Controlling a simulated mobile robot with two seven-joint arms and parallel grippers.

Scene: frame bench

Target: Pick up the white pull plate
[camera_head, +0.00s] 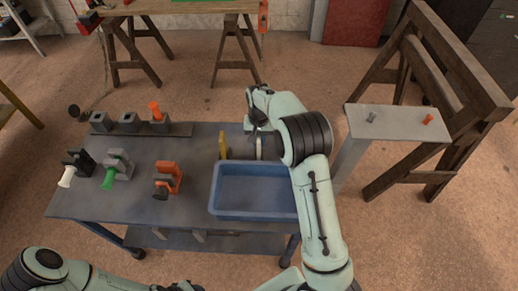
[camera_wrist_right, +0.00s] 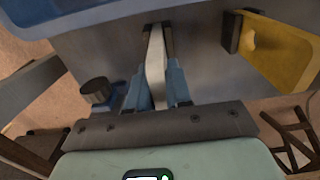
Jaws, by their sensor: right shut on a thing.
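The white pull plate (camera_head: 259,148) stands upright on the grey bench just behind the blue bin. In the right wrist view the white plate (camera_wrist_right: 155,62) rises from a dark holder between two blue-grey fingers. My right gripper (camera_wrist_right: 156,90) is shut on the plate. In the head view my right wrist bends over the plate from behind, and the fingertips are largely hidden. The plate's foot still appears at the holder. My left arm shows at the bottom left, and its gripper (camera_head: 183,287) is cut off by the lower edge.
A yellow plate (camera_head: 223,146) stands left of the white one. The blue bin (camera_head: 245,213) is in front. A small grey stand (camera_head: 390,128) is at the right.

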